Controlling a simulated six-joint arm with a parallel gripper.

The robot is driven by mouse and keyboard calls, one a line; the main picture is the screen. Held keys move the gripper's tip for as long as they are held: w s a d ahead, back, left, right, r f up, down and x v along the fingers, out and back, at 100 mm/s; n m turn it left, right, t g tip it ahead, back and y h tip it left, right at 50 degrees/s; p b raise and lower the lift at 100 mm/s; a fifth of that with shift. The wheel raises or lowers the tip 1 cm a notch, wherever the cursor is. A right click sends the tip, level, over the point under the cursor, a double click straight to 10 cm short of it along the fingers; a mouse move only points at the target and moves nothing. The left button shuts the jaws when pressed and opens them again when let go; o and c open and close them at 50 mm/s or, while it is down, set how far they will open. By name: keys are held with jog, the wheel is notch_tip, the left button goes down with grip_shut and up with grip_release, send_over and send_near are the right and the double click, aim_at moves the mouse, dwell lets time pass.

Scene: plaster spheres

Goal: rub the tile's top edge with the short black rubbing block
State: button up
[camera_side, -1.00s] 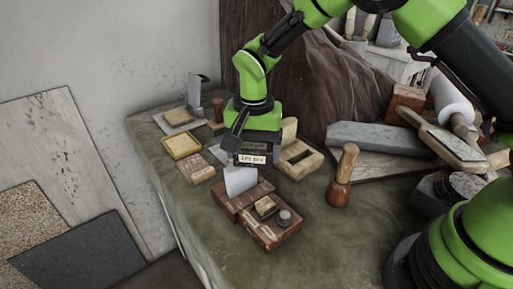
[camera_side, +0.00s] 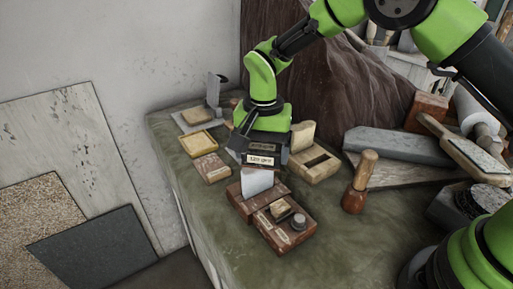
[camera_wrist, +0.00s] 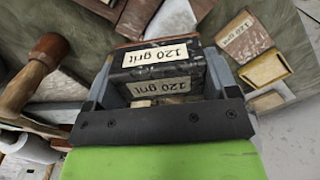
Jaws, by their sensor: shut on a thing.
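My gripper (camera_side: 260,146) is shut on a short black block (camera_side: 281,160) with pale labels. In the wrist view the block (camera_wrist: 125,74) sits between the two jaws, with "120 grit" on two labels. The white tile (camera_side: 257,183) stands upright in a brown wooden holder (camera_side: 243,208) in the side view. The block is right above the tile's top edge; I cannot tell whether they touch. In the wrist view the pale tile (camera_wrist: 176,15) shows partly beyond the block, its near part hidden.
A wooden box (camera_side: 309,171) stands right of the gripper, with a mallet (camera_side: 361,182) further right. A yellow-framed tray (camera_side: 198,144) lies to the left. A brown block with small pieces (camera_side: 279,238) sits in front of the holder. The cloth in front is clear.

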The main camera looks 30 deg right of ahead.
jog(key=shift+s+d, duration=0.9)
jog(key=shift+s, duration=0.05)
jog(key=shift+w+a+f, duration=0.1)
jog(key=shift+w+a, duration=1.45)
jog(key=shift+s+d+r, duration=0.75)
jog(key=shift+d, duration=0.05)
